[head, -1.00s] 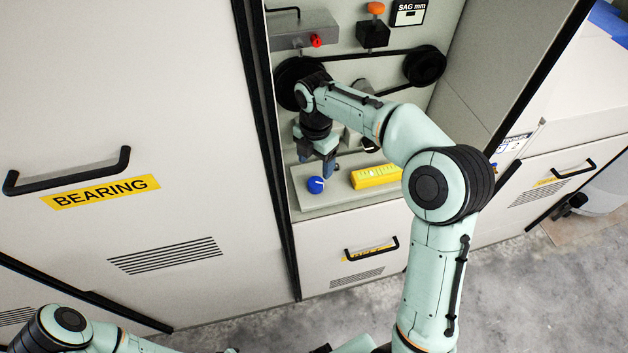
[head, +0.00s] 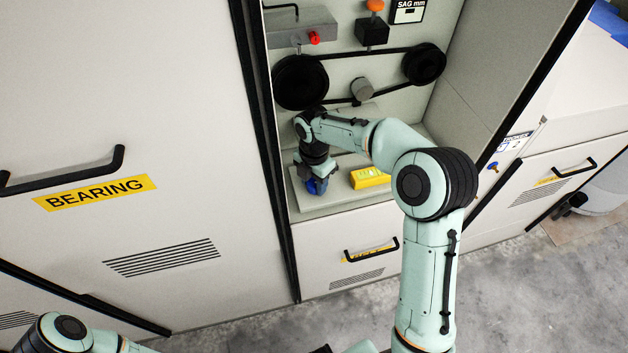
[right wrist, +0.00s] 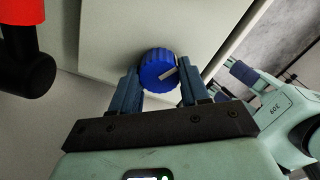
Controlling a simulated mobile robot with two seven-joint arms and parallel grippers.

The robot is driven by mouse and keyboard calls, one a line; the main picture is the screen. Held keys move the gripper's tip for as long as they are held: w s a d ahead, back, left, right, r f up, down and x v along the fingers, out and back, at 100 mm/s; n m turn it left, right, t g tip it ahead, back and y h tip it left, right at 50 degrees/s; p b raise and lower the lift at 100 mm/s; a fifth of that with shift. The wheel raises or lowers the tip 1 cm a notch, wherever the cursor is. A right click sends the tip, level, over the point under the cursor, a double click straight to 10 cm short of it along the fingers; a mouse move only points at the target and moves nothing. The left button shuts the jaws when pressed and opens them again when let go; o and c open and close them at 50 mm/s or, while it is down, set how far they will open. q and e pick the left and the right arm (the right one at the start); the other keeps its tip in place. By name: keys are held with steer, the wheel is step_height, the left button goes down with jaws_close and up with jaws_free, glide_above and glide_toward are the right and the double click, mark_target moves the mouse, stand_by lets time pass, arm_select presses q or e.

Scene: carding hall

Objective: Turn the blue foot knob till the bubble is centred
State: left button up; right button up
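The blue foot knob (head: 317,186) is at the left of a grey plate (head: 335,202) low in the open bay. In the right wrist view the knob (right wrist: 158,70) shows a white pointer line. My right gripper (head: 314,178) is at the knob, its fingers (right wrist: 160,82) spread on either side; I cannot tell whether they touch it. The yellow level (head: 370,178) lies right of the knob, partly behind my arm; its bubble is too small to judge. My left gripper (right wrist: 225,80) appears empty with its fingers apart in the right wrist view.
Black pulleys (head: 300,82) with a belt, a grey block with a red knob (head: 314,38) and an orange-topped black block (head: 372,32) are above. A BEARING door (head: 110,230) stands left. The bay's side wall (head: 480,75) bounds the right.

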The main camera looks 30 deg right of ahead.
steer(key=shift+c, duration=0.7)
arm_select(q)
steer(key=shift+r, duration=0.1)
arm_select(e)
steer(key=shift+m, duration=0.3)
steer(key=m, duration=0.3)
steer(key=shift+m+p, duration=0.3)
steer(key=shift+p, duration=0.05)
steer(key=m, duration=0.5)
steer(key=shift+w, duration=0.1)
steer(key=m, duration=0.5)
steer(key=shift+m, duration=0.4)
arm_select(q)
steer(key=shift+w+r, duration=0.6)
steer(key=shift+r, duration=0.05)
arm_select(e)
steer(key=m, duration=0.4)
steer(key=shift+d+m, duration=0.1)
steer(key=shift+m, duration=0.3)
